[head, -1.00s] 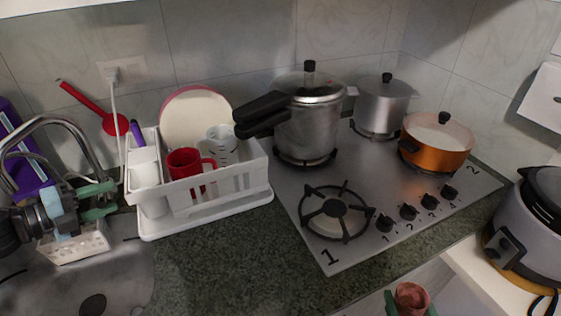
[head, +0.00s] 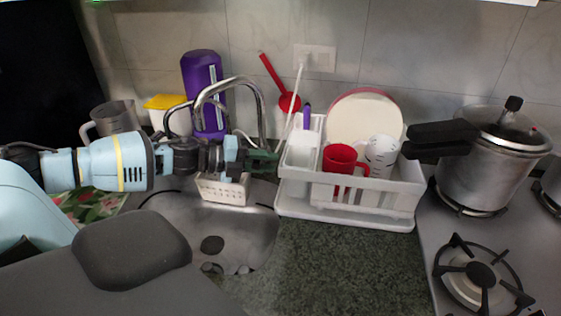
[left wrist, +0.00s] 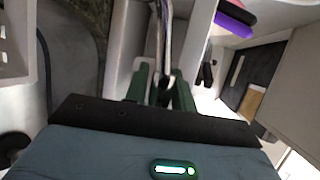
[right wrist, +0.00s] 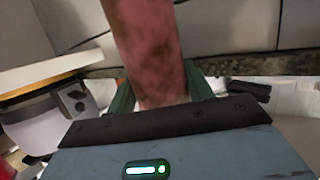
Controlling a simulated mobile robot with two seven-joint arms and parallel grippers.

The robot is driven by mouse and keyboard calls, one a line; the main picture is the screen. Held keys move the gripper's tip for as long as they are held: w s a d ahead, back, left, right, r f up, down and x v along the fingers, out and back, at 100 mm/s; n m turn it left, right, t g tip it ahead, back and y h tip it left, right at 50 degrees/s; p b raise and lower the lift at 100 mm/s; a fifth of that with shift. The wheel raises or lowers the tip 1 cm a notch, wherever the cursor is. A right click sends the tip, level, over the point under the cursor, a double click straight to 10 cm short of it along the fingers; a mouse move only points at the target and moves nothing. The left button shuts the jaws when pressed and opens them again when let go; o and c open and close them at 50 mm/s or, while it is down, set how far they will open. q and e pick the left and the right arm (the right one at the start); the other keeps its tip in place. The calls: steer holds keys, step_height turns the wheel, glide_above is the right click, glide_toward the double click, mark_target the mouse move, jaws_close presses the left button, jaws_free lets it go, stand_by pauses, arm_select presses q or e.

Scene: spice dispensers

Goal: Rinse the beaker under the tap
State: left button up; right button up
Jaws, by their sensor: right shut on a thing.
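My right gripper is outside the head view. The chrome tap (head: 262,105) arches over the sink (head: 255,228). My left gripper (head: 262,163) is beside the tap, above the sink's back edge. In the left wrist view, its green fingers (left wrist: 160,88) stand apart with the chrome pipe (left wrist: 165,45) between or just beyond them; contact cannot be told.
A white dish rack (head: 345,212) with a red mug (head: 340,160) and a marked white cup (head: 381,157) stands right of the sink. A pressure cooker (head: 478,165) is on the stove. A purple bottle (head: 203,80) stands behind the tap. The counter front (head: 340,265) is clear.

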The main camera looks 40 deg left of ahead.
arm_select(q)
jaws_close()
arm_select(e)
steer(key=shift+f, duration=0.55)
arm_select(q)
steer(key=shift+r+n, duration=0.3)
steer(key=o, duration=0.9)
jaws_free()
steer(key=shift+a, duration=0.1)
arm_select(e)
steer(key=shift+r, duration=0.15)
